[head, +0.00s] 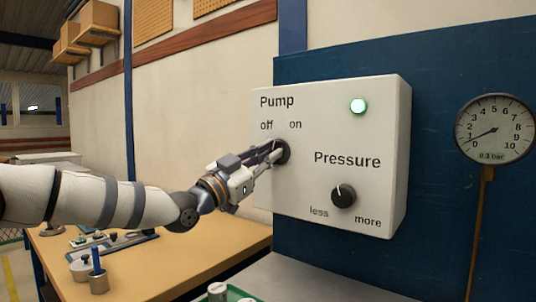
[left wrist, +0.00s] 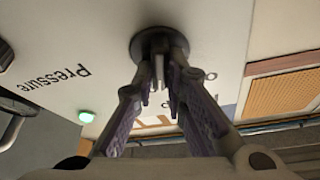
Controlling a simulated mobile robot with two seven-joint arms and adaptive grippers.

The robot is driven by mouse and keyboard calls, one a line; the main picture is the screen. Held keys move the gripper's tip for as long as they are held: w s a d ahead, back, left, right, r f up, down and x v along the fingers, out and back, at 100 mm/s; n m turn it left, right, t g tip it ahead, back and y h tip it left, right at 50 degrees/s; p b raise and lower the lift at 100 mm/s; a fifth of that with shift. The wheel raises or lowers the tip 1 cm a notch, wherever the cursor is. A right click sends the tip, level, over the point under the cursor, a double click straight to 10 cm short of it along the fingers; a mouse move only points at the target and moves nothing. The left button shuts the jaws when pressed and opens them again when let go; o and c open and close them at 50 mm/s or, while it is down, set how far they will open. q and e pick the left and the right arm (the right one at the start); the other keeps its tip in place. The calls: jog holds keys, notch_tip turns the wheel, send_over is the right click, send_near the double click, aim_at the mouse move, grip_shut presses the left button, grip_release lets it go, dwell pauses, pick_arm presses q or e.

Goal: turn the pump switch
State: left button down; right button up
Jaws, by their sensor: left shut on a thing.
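The white control box (head: 332,120) carries the pump switch (head: 284,151), a dark round knob below the words "off" and "on". My left gripper (head: 274,152) reaches it from the left and is shut on it. In the left wrist view the two fingers (left wrist: 158,78) close on the grip of the switch (left wrist: 158,42) from both sides. The fingers partly hide the switch, so I cannot tell exactly which way its pointer faces. My right gripper is not in view.
The pressure knob (head: 343,195) sits lower right on the box. A round gauge (head: 494,128) on a stand at the right shows 0.3 bar. A wooden bench (head: 170,262) with small weights (head: 98,282) and tools lies below my left arm.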

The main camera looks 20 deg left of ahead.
pick_arm(q)
jog(key=shift+m+g+h, duration=0.4)
jog(key=shift+m+g, duration=0.1)
jog(key=shift+m, duration=1)
jog(key=c, duration=1.6)
grip_release()
jog(key=v, duration=1.2)
jog(key=shift+f, duration=0.1)
